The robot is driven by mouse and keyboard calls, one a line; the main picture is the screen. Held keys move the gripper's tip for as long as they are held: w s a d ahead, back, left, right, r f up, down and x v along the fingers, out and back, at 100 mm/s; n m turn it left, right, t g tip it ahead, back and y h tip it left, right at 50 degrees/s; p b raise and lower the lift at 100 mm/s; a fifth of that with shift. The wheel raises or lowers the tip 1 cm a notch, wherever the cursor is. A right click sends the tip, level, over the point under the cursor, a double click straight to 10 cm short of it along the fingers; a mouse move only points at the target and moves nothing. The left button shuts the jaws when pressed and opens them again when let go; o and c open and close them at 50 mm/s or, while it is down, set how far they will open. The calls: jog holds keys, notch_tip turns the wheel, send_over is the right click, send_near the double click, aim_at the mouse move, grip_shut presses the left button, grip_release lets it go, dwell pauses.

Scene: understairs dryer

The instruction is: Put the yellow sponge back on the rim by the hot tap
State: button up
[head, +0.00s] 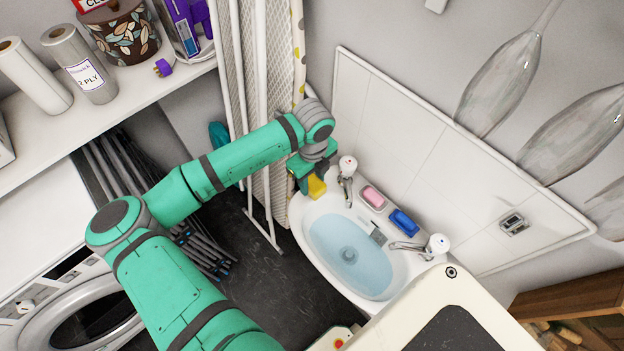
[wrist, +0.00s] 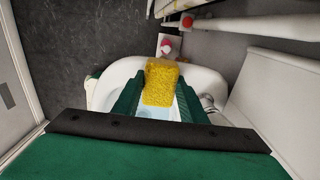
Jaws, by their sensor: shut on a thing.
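My gripper (head: 314,180) is shut on the yellow sponge (head: 316,188), over the left end of the white basin's rim (head: 300,209). In the wrist view the sponge (wrist: 160,80) sits between the two green fingers of my gripper (wrist: 160,98). The hot tap (head: 347,172), with a red mark on its white top, stands just right of the sponge in the head view. I cannot tell whether the sponge touches the rim.
The blue-marked cold tap (head: 436,244) stands at the right. Bluish water (head: 345,262) is in the basin. A folded white rack (head: 262,120) stands left of the basin, close to my arm.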

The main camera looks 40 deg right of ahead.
aim_at(313, 181)
jog(key=o, duration=1.1)
jog(key=shift+w+r, duration=0.1)
jog(key=shift+r, duration=0.25)
notch_tip(313, 181, up, 12)
jog(key=shift+f, duration=0.25)
jog(key=shift+d, duration=0.1)
